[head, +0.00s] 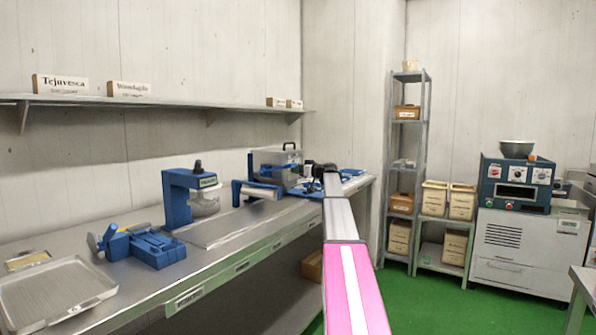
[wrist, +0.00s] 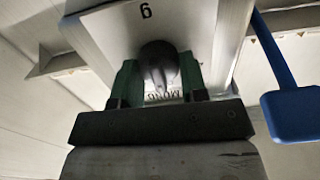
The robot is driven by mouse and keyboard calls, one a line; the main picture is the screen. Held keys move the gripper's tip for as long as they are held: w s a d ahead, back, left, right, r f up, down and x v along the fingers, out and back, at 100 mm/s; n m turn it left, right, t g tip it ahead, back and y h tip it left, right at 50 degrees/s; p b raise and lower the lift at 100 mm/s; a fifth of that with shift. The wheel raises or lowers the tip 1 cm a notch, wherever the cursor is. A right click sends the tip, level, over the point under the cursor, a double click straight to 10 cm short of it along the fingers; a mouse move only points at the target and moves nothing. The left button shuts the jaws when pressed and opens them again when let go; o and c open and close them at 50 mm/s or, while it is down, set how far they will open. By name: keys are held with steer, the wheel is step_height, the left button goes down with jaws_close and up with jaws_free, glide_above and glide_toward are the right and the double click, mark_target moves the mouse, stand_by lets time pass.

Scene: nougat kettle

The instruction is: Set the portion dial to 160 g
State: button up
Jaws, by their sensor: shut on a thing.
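The portion dial shows in the wrist view as a dark rounded knob (wrist: 158,62) on a pale metal plate (wrist: 205,25). A single digit, like a 6 or an upside-down 9, is printed on the plate above the knob, and part of some upside-down lettering shows below it. My gripper (wrist: 158,80) has one green-padded finger on each side of the knob and is shut on it. In the head view my gripper (head: 318,172) is small and dark at the grey machine (head: 277,166) on the bench; the dial is hidden there. I cannot read the dial's setting.
A blue lever (wrist: 292,112) hangs close to the right of my gripper in the wrist view. On the steel bench (head: 225,228) stand a blue mixer-like machine (head: 177,200), a blue device (head: 150,248) and a tray (head: 55,290). Green floor is open on the right.

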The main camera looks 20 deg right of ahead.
steer(key=m, duration=0.6)
steer(key=shift+w+d, duration=0.1)
steer(key=shift+d, duration=0.05)
steer(key=m, duration=0.5)
steer(key=shift+d+f, duration=0.1)
steer(key=shift+f, duration=0.05)
steer(key=shift+m, duration=0.4)
steer(key=o, duration=0.9)
steer(key=v, duration=1)
steer(key=shift+s+d, duration=0.25)
steer(key=shift+s, duration=0.05)
